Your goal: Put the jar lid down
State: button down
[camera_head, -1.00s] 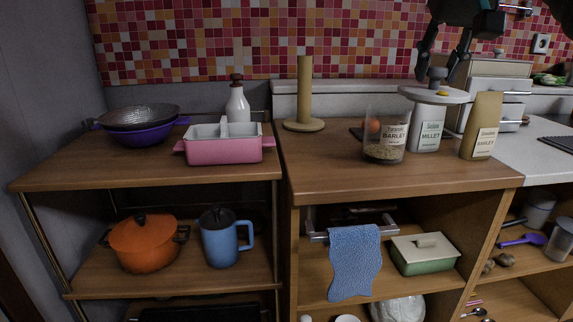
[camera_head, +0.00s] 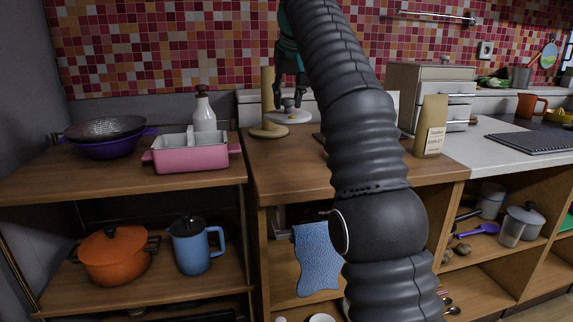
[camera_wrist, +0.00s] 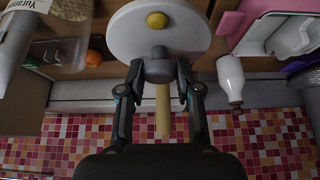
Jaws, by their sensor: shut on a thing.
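The jar lid (camera_head: 297,116) is a white disc with a grey knob. It shows large in the wrist view (camera_wrist: 185,38), with a small yellow spot on its face. My gripper (camera_head: 289,102) points down, shut on the knob, also seen in the wrist view (camera_wrist: 158,70). The lid looks level and held above the counter (camera_head: 290,170), just right of the wooden post; the exact gap beneath is unclear. The glass jar (camera_wrist: 20,38) shows at the wrist view's left edge. My arm hides most of the jars in the head view.
The wooden post (camera_head: 267,92) on its round base stands close to the lid. A white bottle (camera_head: 203,112) and pink dish (camera_head: 192,154) stand left. A tan barley packet (camera_head: 431,125) stands right. The front left of the counter looks clear.

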aim_at(288, 114)
jog(key=shift+w+a+f, duration=0.2)
jog(key=shift+w+f, duration=0.4)
jog(key=shift+f+b, duration=0.35)
jog(key=shift+f, duration=1.95)
jog(key=shift+f+b, duration=1.05)
jog(key=shift+f, duration=1.45)
jog(key=shift+f, duration=0.2)
jog(key=c, duration=0.8)
grip_release()
